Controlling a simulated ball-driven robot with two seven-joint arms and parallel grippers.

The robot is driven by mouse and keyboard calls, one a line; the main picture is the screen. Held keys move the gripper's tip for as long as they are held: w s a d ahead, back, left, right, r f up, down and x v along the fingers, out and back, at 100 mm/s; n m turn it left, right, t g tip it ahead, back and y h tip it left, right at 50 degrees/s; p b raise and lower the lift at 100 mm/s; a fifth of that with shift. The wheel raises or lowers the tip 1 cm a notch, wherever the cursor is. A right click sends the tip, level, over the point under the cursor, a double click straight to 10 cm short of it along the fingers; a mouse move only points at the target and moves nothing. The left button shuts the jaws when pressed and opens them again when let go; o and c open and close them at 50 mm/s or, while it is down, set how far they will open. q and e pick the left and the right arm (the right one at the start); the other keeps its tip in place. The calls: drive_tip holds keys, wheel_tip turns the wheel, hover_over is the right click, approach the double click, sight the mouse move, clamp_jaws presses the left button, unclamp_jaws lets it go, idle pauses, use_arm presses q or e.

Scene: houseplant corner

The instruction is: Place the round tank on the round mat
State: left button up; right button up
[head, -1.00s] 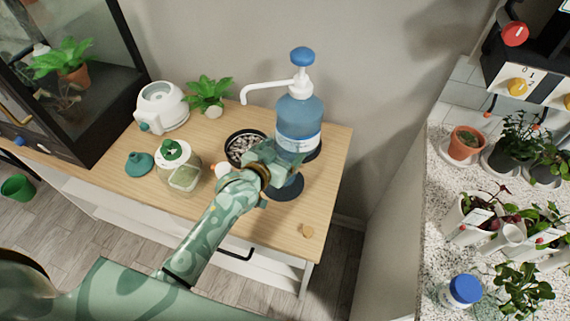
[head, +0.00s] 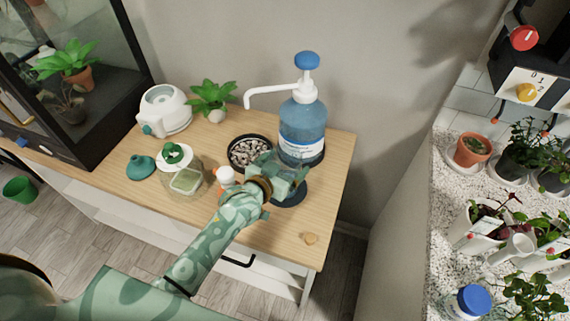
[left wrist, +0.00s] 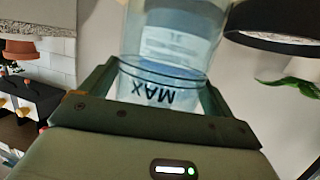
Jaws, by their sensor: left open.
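A clear round tank with a MAX mark (left wrist: 160,97) shows between the jaws of my left gripper in the left wrist view. My left gripper (head: 287,170) is open around it. In the head view the tank is hard to tell apart from the fingers. A dark round mat (head: 291,197) lies on the wooden cabinet just below and beside the fingers, partly hidden by them. I cannot tell whether the tank touches the mat. My right gripper is not in view.
A blue pump bottle (head: 302,125) stands right behind the gripper. A dark dish of pebbles (head: 240,163), a jar (head: 187,181) and an orange-and-white thing (head: 225,175) stand to the left. A small tan piece (head: 310,239) lies near the front right. The cabinet's front right is mostly clear.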

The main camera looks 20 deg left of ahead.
use_arm(q)
drive_tip(key=p+v, duration=0.3)
drive_tip(key=v, duration=0.8)
drive_tip(key=shift+s, duration=0.4)
